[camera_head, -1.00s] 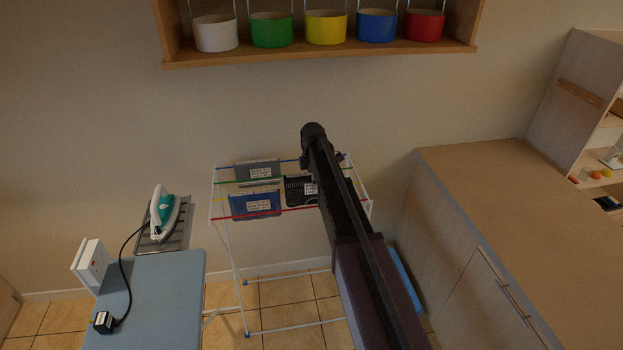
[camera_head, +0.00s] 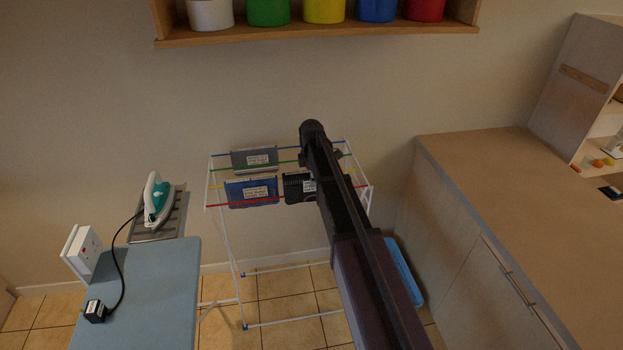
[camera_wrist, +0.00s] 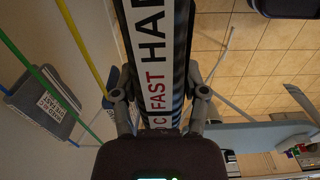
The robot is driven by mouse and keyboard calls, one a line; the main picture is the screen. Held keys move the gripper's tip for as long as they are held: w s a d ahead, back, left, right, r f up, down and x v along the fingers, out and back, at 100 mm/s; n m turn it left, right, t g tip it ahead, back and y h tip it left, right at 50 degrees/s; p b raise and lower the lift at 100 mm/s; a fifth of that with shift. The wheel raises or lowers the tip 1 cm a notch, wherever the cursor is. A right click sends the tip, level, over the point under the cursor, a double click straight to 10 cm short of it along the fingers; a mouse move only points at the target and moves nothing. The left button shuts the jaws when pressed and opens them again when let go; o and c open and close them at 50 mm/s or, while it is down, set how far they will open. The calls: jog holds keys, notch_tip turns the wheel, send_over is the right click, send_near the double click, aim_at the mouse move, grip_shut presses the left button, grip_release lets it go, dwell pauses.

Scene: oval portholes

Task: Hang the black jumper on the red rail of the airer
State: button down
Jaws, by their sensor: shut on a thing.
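The black jumper (camera_head: 293,188) is a dark folded piece with a white label, beside the blue garment and close to the red rail (camera_head: 235,204) of the airer (camera_head: 212,180). My arm covers its right part. In the wrist view my gripper (camera_wrist: 160,105) is shut on the black jumper (camera_wrist: 126,75), one finger on each side, its white label facing the camera. I cannot tell whether the jumper touches the red rail.
A blue garment (camera_head: 250,191) hangs at the airer's front left and a grey one (camera_head: 253,159) behind it. An ironing board (camera_head: 145,290) stands left, a counter (camera_head: 520,200) right. A shelf with coloured pots (camera_head: 323,10) is above.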

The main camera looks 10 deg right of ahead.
aim_at(311, 195)
jog(key=shift+f+b, duration=3.85)
jog(key=shift+f, duration=0.2)
jog(key=shift+c, duration=0.2)
grip_release()
jog(key=shift+r, duration=0.1)
